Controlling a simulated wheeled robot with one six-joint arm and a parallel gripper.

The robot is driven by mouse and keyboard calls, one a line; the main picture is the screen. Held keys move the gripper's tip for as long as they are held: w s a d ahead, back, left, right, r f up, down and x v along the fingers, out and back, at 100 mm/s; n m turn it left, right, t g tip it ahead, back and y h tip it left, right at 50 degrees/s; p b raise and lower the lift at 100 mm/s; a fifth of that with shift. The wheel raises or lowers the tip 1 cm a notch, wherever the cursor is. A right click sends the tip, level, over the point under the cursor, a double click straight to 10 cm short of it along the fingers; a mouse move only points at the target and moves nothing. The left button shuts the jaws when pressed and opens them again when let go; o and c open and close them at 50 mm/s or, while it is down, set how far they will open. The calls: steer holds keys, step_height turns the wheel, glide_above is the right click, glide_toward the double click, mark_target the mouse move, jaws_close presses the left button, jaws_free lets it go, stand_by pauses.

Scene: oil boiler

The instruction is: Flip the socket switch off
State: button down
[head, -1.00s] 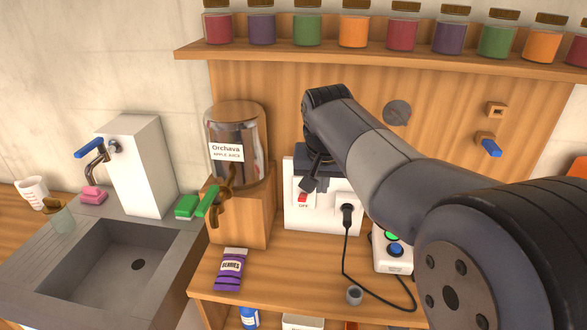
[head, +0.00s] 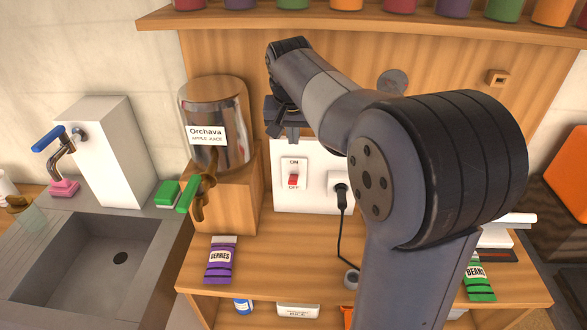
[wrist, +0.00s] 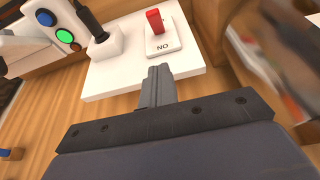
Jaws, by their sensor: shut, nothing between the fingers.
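The socket switch (head: 293,181) is a red lever on a small white plate with ON above and OFF below. In the head view its red part sits low, close to the OFF label. In the wrist view the red lever (wrist: 154,20) stands out from the plate, with the ON label upside down on the near side. My gripper (head: 284,133) is shut and empty, just above the switch and apart from it. In the wrist view its closed fingers (wrist: 158,78) point towards the ON side of the plate.
A black plug (head: 341,193) with a cable sits right of the switch on the white panel (head: 313,205). The juice dispenser (head: 216,130) with a tap stands left. A berries packet (head: 221,261) lies on the counter. A jar shelf (head: 330,24) runs above.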

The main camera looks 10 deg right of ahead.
steer(key=p, duration=0.1)
glide_above(294, 178)
step_height(294, 178, down, 7)
steer(key=shift+w, duration=0.1)
steer(key=f, duration=0.1)
steer(key=s+f, duration=0.1)
steer(key=f, duration=0.1)
steer(key=shift+a+p, duration=0.1)
steer(key=shift+p, duration=0.3)
steer(key=shift+s+f, duration=0.15)
steer(key=shift+f, duration=0.5)
steer(key=shift+a+f+b, duration=0.1)
steer(key=shift+f+b, duration=0.05)
steer(key=shift+b, duration=0.2)
